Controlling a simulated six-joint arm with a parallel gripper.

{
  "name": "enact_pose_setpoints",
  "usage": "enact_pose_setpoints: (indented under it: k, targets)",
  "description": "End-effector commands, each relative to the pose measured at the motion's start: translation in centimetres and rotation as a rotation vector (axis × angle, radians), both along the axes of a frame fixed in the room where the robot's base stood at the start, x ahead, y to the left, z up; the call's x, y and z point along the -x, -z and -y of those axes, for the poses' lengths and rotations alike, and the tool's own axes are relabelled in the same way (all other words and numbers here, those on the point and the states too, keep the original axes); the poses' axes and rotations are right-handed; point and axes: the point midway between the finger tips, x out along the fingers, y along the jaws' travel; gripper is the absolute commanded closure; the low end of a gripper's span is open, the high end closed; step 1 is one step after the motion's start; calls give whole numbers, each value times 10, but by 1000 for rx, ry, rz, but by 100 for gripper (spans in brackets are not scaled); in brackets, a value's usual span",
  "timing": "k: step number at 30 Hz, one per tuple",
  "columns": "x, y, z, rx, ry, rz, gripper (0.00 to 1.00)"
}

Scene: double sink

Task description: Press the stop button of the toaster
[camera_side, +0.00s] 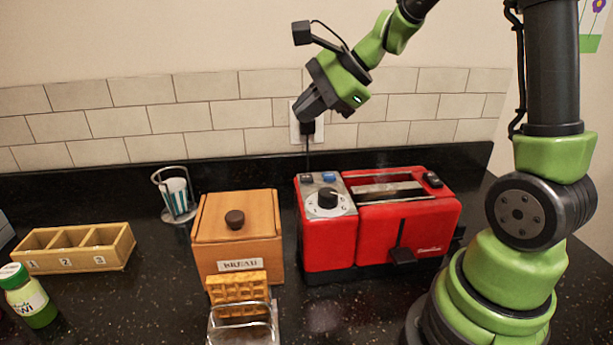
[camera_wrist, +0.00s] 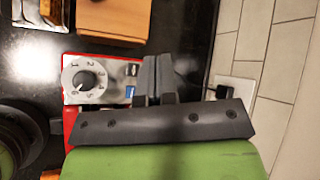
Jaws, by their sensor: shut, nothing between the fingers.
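The red toaster (camera_side: 330,240) stands on the dark counter, right of centre in the side view. Its grey control panel carries a black dial (camera_side: 327,198), a blue button (camera_side: 329,177) and a black button (camera_side: 307,179). The wrist view also shows the dial (camera_wrist: 85,80), the blue button (camera_wrist: 130,91) and the black button (camera_wrist: 132,70). I cannot read which button is the stop button. My gripper (camera_side: 303,117) is shut and empty, above the back of the panel and apart from it. In the wrist view its fingers (camera_wrist: 158,75) appear just right of the buttons.
A wooden bread box (camera_side: 238,255) stands left of the toaster, with waffles (camera_side: 237,287) in a wire rack before it. A wall socket (camera_side: 296,133) with a plugged-in cord is behind. A numbered wooden tray (camera_side: 75,262) and a green-lidded jar (camera_side: 35,305) are far left.

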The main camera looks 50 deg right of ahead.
Motion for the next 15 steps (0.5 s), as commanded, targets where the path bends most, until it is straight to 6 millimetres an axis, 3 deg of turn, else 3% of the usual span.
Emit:
enact_pose_setpoints:
  k: [9, 15]
  targets:
    - [0, 1, 0, 2, -3, -1, 100]
    - [0, 17, -1, -2, -5, -3, 100]
